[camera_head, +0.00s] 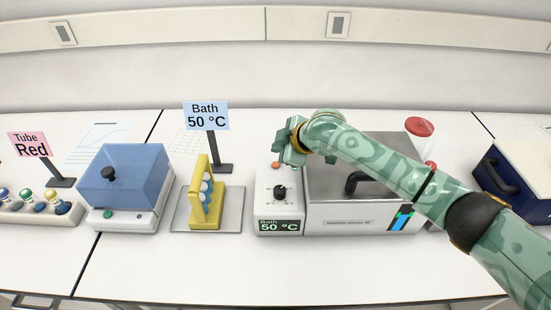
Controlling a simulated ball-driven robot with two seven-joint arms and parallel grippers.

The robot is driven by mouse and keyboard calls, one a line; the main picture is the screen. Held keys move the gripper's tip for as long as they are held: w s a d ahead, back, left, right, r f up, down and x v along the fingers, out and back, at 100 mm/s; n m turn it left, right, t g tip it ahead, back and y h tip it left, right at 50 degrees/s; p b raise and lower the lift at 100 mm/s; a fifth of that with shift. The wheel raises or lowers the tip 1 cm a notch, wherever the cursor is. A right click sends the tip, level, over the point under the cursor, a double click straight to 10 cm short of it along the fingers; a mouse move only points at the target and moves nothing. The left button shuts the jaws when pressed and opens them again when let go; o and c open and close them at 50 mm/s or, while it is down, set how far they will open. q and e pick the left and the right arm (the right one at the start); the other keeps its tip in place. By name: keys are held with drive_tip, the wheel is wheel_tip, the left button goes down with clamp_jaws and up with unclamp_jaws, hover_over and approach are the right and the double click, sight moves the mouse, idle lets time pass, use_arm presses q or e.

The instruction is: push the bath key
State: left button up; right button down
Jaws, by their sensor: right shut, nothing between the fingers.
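The water bath (352,221) stands right of centre, with a grey lid and black handle. My right gripper (287,158) is shut and empty, just above and behind the orange key in the picture. I cannot tell whether it touches the panel. My right arm comes in from the right across the bath and hides part of its lid. My left gripper is not in view.
A sign (206,116) reads "Bath 50 °C". A yellow rack (206,224) with tubes stands on a grey plate left of the bath. Further left are a blue-lidded device (126,175) and a tube rack (30,213). A dark blue box (520,172) stands at right. The front bench is clear.

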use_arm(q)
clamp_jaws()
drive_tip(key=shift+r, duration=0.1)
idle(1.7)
